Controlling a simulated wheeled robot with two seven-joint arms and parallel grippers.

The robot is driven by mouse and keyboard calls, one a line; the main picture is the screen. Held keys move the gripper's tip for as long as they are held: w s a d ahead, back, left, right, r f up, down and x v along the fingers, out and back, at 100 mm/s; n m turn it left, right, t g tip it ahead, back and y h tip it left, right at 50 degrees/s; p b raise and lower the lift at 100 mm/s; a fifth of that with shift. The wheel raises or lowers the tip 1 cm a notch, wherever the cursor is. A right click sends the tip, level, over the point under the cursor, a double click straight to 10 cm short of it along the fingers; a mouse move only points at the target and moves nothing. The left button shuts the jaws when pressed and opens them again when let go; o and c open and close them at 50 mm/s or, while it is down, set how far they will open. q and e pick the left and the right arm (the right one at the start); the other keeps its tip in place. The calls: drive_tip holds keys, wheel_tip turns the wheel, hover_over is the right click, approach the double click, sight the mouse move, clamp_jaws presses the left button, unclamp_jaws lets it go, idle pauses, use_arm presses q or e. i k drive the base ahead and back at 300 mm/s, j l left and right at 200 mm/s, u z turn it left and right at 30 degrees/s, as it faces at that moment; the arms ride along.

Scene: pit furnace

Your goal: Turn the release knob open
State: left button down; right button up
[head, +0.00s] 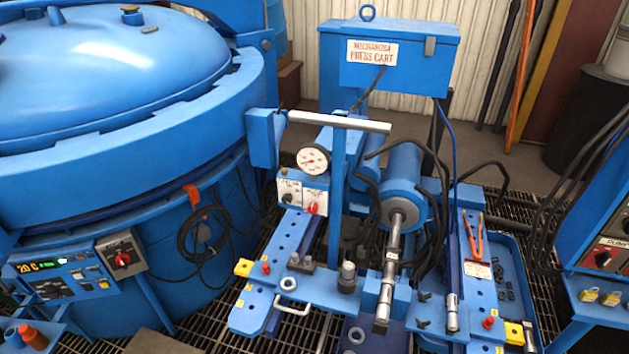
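The blue press cart (400,75) stands in the middle of the head view, its box lettered "PRESS CART". A small white panel (301,194) on the cart, below the round gauge (313,159), carries a black knob (290,196) and a red knob (313,206). The labels on this panel are too small to read, so I cannot tell which is the release knob or its setting. Neither of my grippers is in the head view, and nothing touches the knobs.
A large blue lidded furnace vessel (120,60) fills the left, with a control panel (68,275) and a red rotary switch (122,257). A white T-bar (338,122) stands near the gauge. Red-handled pliers (472,237) lie at right. Hoses hang around the cart.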

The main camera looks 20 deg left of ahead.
sight(313, 208)
drive_tip(key=j+u, duration=0.15)
drive_tip(key=j, duration=0.3)
drive_tip(key=i+j+u, duration=0.15)
drive_tip(key=j, duration=0.3)
drive_tip(key=j+u, duration=0.15)
drive_tip(key=j, duration=0.3)
